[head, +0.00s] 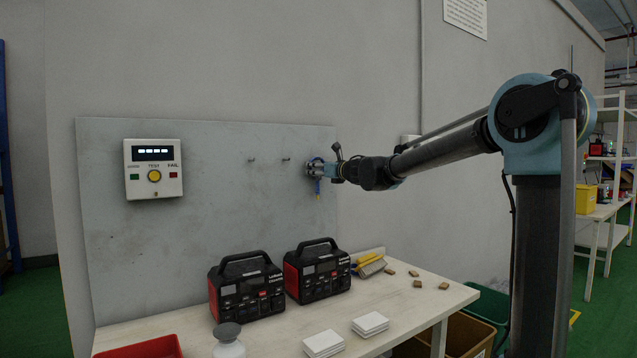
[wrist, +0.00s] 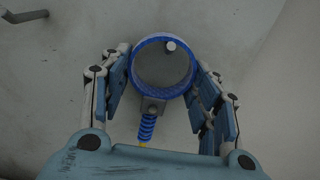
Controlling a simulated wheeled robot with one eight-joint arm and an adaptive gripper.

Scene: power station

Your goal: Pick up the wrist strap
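The wrist strap is a blue band (wrist: 137,75) in the wrist view, a ring with a small grey clasp and a blue coiled cord below it. It hangs on a peg (wrist: 171,46) on the grey wall panel (head: 210,230). In the head view its blue cord (head: 317,187) hangs just below my gripper (head: 314,168). In the wrist view my gripper (wrist: 158,80) has its fingers open on the left and right of the band. The finger pads are very close to the band; I cannot tell whether they touch it. The cord's lower end is hidden by the gripper body.
Two bare pegs (head: 286,159) are left of the strap. A test box (head: 153,169) is on the panel's left. Below, a table (head: 440,300) bears two black-red power units (head: 318,272), white blocks (head: 370,324) and a red tray (head: 140,348).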

